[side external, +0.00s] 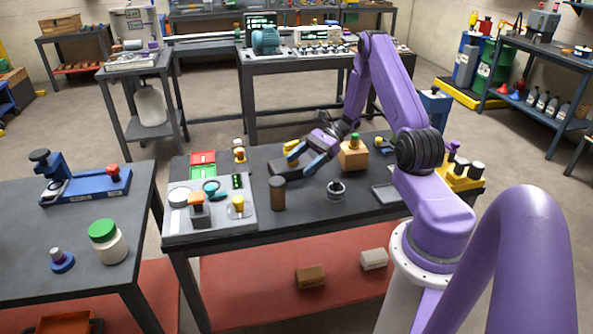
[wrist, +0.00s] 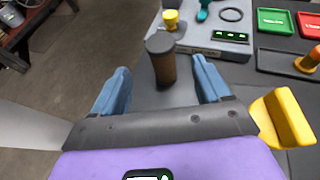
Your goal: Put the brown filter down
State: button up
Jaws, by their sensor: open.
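The brown filter (side external: 278,193) is a short brown cylinder with a dark grey top. It stands upright on the dark work table (side external: 255,225), beside the grey panel device. In the wrist view the filter (wrist: 162,64) shows between the two blue fingers in the picture. My gripper (side external: 299,164) is open and empty, tilted down toward the filter from behind and to its right. In the side view the fingers are apart from the filter.
The grey panel device (side external: 210,220) with a yellow knob is left of the filter. Green and red trays (side external: 203,159) lie behind it. A yellow part (wrist: 283,118) is close to my right finger in the wrist view. A round metal part (side external: 336,190) stands to the right.

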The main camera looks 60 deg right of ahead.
jog(key=s+a+r+n+g+h, duration=0.2)
jog(key=s+a+r+n+g, duration=0.1)
jog(key=a+n, duration=0.25)
jog(key=s+a+r+n+g+h, duration=0.2)
jog(key=a+n+g, duration=0.25)
jog(key=a, duration=0.25)
jog(key=s+a+r+n+g+h, duration=0.2)
jog(key=s+a+r+n+g, duration=0.1)
jog(key=a+n, duration=0.25)
jog(key=s+a+r+n+t+h, duration=0.2)
jog(key=s+a+r+n+h, duration=0.1)
jog(key=s+n, duration=0.4)
jog(key=s+a+r+n+t+h, duration=0.3)
jog(key=s+n, duration=0.5)
jog(key=n, duration=0.4)
jog(key=shift+s+a+r, duration=0.15)
jog(key=shift+s+a, duration=0.15)
jog(key=shift+a, duration=0.05)
jog(key=shift+n+t, duration=0.25)
